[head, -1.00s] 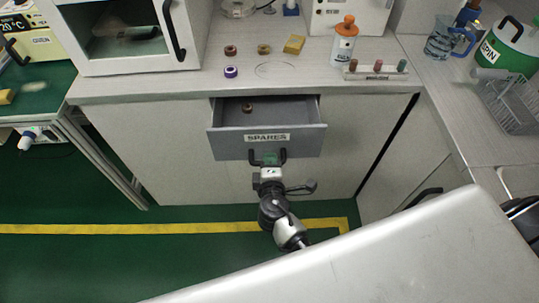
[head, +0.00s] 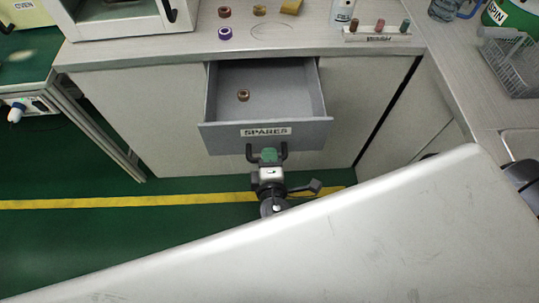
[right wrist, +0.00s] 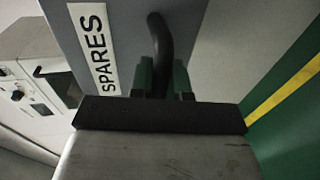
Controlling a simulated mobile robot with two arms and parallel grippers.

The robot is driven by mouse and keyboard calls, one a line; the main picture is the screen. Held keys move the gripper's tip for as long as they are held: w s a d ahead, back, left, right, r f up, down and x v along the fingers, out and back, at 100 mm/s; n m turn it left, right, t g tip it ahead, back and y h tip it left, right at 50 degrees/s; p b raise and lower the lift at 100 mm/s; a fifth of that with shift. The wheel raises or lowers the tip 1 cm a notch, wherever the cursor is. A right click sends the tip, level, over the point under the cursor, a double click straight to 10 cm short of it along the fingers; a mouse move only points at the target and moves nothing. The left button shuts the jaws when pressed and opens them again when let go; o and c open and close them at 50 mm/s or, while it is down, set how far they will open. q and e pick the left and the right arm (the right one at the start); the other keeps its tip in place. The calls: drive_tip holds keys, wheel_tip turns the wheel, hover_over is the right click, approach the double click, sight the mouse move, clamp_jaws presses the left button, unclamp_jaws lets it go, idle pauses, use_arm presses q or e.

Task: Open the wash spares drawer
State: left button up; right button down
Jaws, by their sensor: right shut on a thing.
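The grey drawer (head: 222,138) labelled SPARES is pulled well out below the counter in the head view. A brown ring-shaped part (head: 243,95) lies inside it; the rest of the visible drawer floor is bare. The dark handle (head: 250,152) is on its front, and it shows in the right wrist view (right wrist: 159,45). My right gripper (head: 268,156) is at the handle, its green fingers (right wrist: 160,78) on both sides of the bar, shut on it. The SPARES label (right wrist: 95,45) is beside the handle in the wrist view. My left gripper is not in view.
The counter (head: 140,52) above holds small rings, a yellow block (head: 291,6), a bottle (head: 342,12) and a rack of pegs (head: 377,34). A wire basket (head: 512,70) stands on the right counter. Green floor with a yellow line (head: 120,203) lies in front.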

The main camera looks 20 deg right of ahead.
drive_tip(key=c, duration=1.1)
unclamp_jaws()
drive_tip(key=shift+s, duration=0.1)
drive_tip(key=shift+s+a, duration=0.1)
drive_tip(key=shift+s, duration=0.2)
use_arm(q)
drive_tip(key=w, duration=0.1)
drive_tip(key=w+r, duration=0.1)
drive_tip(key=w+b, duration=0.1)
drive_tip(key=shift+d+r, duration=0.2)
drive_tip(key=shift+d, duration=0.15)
use_arm(e)
drive_tip(key=v, duration=1)
